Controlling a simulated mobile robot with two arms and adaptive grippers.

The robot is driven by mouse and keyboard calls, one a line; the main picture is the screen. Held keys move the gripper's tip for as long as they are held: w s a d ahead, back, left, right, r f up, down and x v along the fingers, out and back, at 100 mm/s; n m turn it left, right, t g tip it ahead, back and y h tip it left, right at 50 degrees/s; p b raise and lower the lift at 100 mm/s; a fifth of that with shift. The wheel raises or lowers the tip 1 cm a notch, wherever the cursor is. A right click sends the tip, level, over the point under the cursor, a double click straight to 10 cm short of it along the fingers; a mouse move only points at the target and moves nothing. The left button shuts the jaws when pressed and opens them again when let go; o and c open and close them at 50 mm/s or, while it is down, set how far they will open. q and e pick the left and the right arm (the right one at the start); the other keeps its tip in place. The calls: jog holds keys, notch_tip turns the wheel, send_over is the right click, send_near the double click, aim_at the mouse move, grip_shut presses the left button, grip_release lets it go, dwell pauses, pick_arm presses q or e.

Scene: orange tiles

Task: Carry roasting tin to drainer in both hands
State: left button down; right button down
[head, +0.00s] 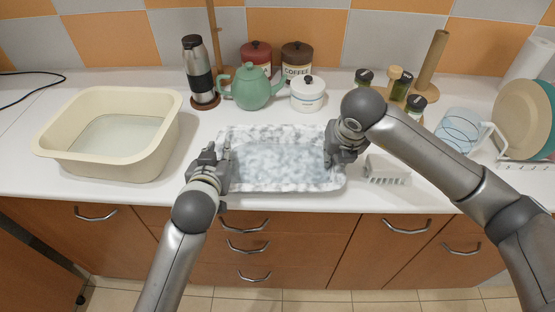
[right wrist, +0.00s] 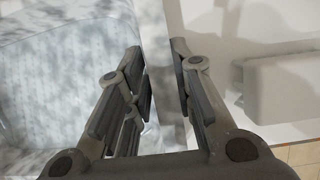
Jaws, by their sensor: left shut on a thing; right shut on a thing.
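The roasting tin (head: 270,184) is a speckled grey-white rectangular pan in the middle of the counter, near its front edge. My left gripper (head: 224,160) is shut on its left rim. My right gripper (head: 332,150) is shut on its right rim. In the right wrist view the tin's wall (right wrist: 162,70) passes between the fingers of my right gripper (right wrist: 160,75). Whether the tin touches the counter or is just above it I cannot tell. The drainer (head: 510,159) is a white rack at the far right, partly cut off, with plates standing in it.
A cream basin (head: 55,148) stands at the left. A flask (head: 198,70), green teapot (head: 250,88), canisters (head: 296,58) and a white pot (head: 307,94) line the back. Spice jars, a paper-towel post (head: 432,60) and a glass jug (head: 458,131) stand right. A small white slotted holder (head: 388,172) is beside the tin.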

pick_arm(q)
jog(key=shift+r, duration=0.1)
pick_arm(e)
jog(key=shift+r, duration=0.1)
